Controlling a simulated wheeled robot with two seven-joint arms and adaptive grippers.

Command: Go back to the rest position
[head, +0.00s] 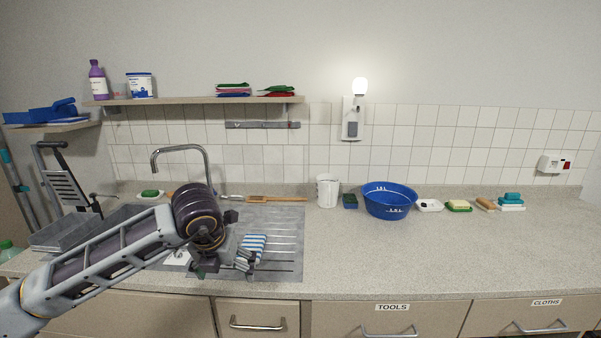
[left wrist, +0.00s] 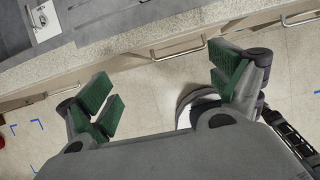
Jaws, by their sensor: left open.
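My left arm reaches in from the left of the head view, and its gripper (head: 222,268) is in front of the sink's drainboard (head: 285,235). In the left wrist view the green-padded fingers of this gripper (left wrist: 165,90) are wide apart with nothing between them. That view shows the counter's front edge and the floor beyond the fingers. My left forearm hides part of the sink. My right gripper is in neither view.
A blue-and-white striped cloth (head: 254,247) lies on the drainboard, close to the gripper in the picture. The tap (head: 180,150) stands behind. A white jug (head: 327,190) and blue basin (head: 388,203) stand right of the sink. The counter front (head: 420,265) is clear there.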

